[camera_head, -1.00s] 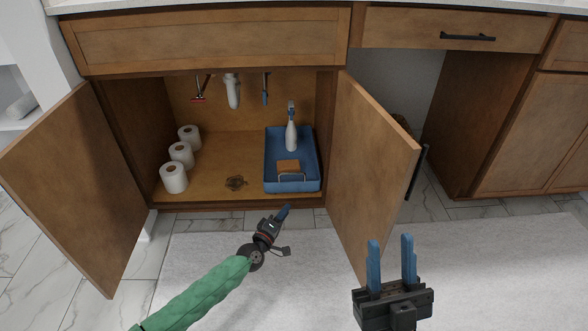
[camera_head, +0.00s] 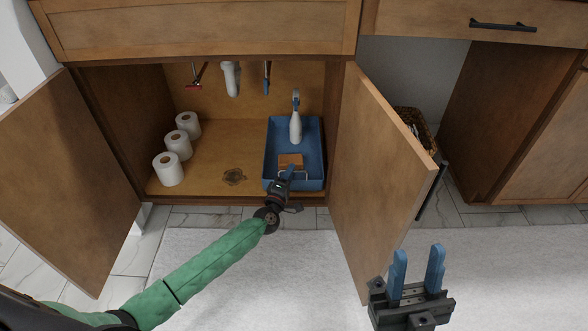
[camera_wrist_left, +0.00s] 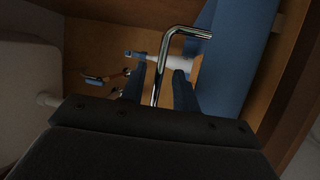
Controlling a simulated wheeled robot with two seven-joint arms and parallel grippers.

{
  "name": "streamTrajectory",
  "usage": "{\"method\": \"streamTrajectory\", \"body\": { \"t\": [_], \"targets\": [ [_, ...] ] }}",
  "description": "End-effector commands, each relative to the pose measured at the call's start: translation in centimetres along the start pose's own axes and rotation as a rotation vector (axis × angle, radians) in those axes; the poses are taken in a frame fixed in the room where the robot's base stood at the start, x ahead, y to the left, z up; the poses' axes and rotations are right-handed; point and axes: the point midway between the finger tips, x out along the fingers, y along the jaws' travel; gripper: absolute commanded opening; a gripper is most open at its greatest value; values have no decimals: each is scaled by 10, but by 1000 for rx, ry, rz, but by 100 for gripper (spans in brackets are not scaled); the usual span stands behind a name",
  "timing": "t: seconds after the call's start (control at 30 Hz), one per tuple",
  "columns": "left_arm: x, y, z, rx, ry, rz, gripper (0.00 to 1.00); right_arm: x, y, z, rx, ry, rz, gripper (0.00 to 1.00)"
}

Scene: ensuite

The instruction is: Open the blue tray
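The blue tray (camera_head: 271,150) sits in the right part of the open cabinet, with a metal handle at its front. It holds a white spray bottle (camera_head: 295,126) and an orange-brown block (camera_head: 290,160). My left gripper (camera_head: 290,172) is at the tray's front, partly covering the handle. In the left wrist view its fingers (camera_wrist_left: 160,88) are apart, with the bent metal handle (camera_wrist_left: 178,31) between them; contact is not clear. The tray's blue side (camera_wrist_left: 228,60) also shows there. My right gripper (camera_head: 417,268) is open and empty in front of the right door.
Both cabinet doors, left (camera_head: 65,180) and right (camera_head: 378,175), stand open on either side of my left arm. Several toilet rolls (camera_head: 178,145) stand at the cabinet's left. A wicker basket (camera_head: 412,125) stands behind the right door. The rug is clear.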

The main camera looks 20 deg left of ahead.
Motion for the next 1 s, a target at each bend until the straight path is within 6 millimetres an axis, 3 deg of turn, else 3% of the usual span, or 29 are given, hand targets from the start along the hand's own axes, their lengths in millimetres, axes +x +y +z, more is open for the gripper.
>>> {"method": "streamTrajectory", "body": {
  "t": [0.07, 0.27, 0.63, 0.8, 1.0],
  "targets": [
    [11, -2, 0, 0, 0, 1, 31, -8, 1, 4, 0, -15, -3, 36],
    [28, -1, 0, 1, -1, 0, 31, -7, 5, 13, 6, -32, -26, 36],
    [32, 0, 0, 1, -1, -1, 31, -8, 5, 16, 9, -46, -36, 36],
    [32, 0, 0, 1, -1, -1, 0, -8, 5, 15, 8, -43, -34, 36],
    [32, 0, 0, 1, -1, -1, 0, -7, 6, 15, 7, -40, -30, 36]
  ]
}}
